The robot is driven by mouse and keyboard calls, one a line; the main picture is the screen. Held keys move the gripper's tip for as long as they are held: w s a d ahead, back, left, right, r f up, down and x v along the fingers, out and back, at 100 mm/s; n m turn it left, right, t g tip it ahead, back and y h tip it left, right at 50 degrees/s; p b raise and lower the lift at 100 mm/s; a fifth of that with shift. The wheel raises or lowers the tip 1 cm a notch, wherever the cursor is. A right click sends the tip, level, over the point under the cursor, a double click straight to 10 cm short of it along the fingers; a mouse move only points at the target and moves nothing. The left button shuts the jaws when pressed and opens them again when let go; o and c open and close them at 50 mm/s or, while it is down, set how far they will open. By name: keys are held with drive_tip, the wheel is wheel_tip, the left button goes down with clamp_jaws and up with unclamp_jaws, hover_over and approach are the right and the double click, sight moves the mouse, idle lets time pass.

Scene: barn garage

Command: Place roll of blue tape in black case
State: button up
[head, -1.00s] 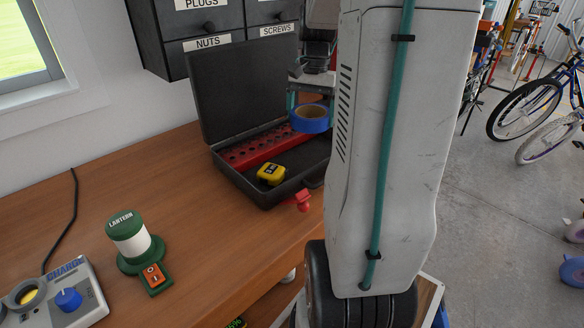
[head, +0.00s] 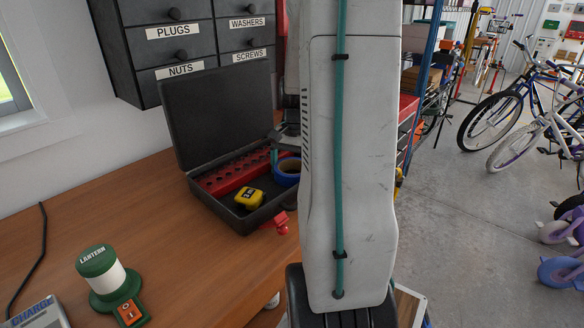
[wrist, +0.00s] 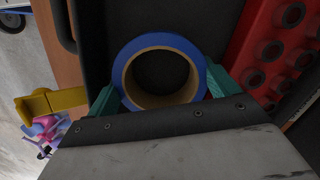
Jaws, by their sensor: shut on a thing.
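The roll of blue tape (head: 287,172) is at the right end of the open black case (head: 240,222), partly hidden by my arm in the head view. In the wrist view the blue tape (wrist: 195,58) sits between the teal fingers of my gripper (wrist: 160,92), which is shut on it. The black floor of the case lies behind the roll. I cannot tell whether the roll touches the case floor. A yellow tape measure (head: 249,197) and a red holed rack (head: 236,175) lie inside the case.
The case stands on a wooden workbench (head: 160,255) below labelled drawers (head: 195,50). A green and white lantern (head: 104,275) stands at the front left. A small red object (head: 278,222) is at the case's front edge. Bicycles (head: 520,110) stand on the floor at right.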

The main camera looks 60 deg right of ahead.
drive_tip(key=shift+f, duration=0.15)
drive_tip(key=o, duration=0.9)
